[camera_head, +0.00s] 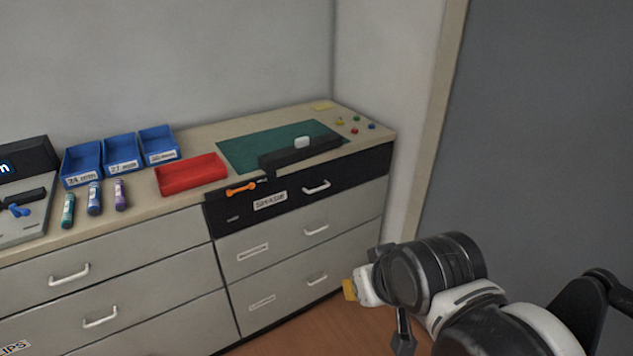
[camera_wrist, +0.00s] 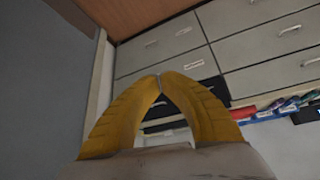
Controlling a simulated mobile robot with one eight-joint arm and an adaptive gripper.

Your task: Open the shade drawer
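The shade drawer (camera_head: 290,200) is the black-fronted top drawer at the right of the cabinet, with a white "SHADE" label and a pale bar handle (camera_head: 316,187). Its front looks flush with the grey drawers below, so it stands closed. My gripper (camera_head: 349,289) is in front of the cabinet, low and to the right of the drawer, apart from it. In the wrist view, which looks upside down, the yellow fingers (camera_wrist: 158,76) arch together and their tips meet, with nothing held. Dark parts of the shade drawer (camera_wrist: 215,88) show behind them, partly hidden.
On the cabinet top (camera_head: 142,198) are blue bins (camera_head: 82,164), a red tray (camera_head: 190,175), a green mat (camera_head: 240,155) with a black bar (camera_head: 290,155), and several coloured tubes (camera_head: 94,198). A grey panel (camera_head: 540,130) stands at right. Wooden floor (camera_head: 340,325) before the cabinet is clear.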

